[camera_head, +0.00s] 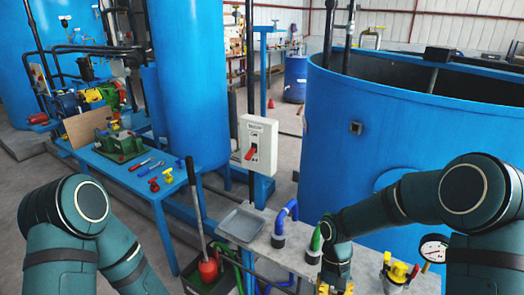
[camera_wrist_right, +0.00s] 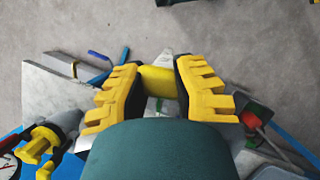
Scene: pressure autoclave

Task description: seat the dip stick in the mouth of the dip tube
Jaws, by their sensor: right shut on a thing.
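My right gripper (camera_wrist_right: 160,82) is shut on a yellow cylindrical piece (camera_wrist_right: 158,81), which I take to be the grip of the dip stick. A pale narrow part shows beyond it in the right wrist view; I cannot tell whether it belongs to the stick. In the head view the right gripper (camera_head: 335,289) is at the bottom edge, over the front of the grey bench, and the held piece cannot be made out. I cannot identify the dip tube's mouth for certain in either view. My left arm shows at the lower left, but its gripper is out of view.
The grey bench (camera_head: 306,267) carries a shallow tray (camera_head: 241,224), blue (camera_head: 284,224) and green (camera_head: 316,239) curved pipes, a yellow-topped valve (camera_head: 396,271) and a gauge (camera_head: 433,247). A large blue tank (camera_head: 345,135) stands behind.

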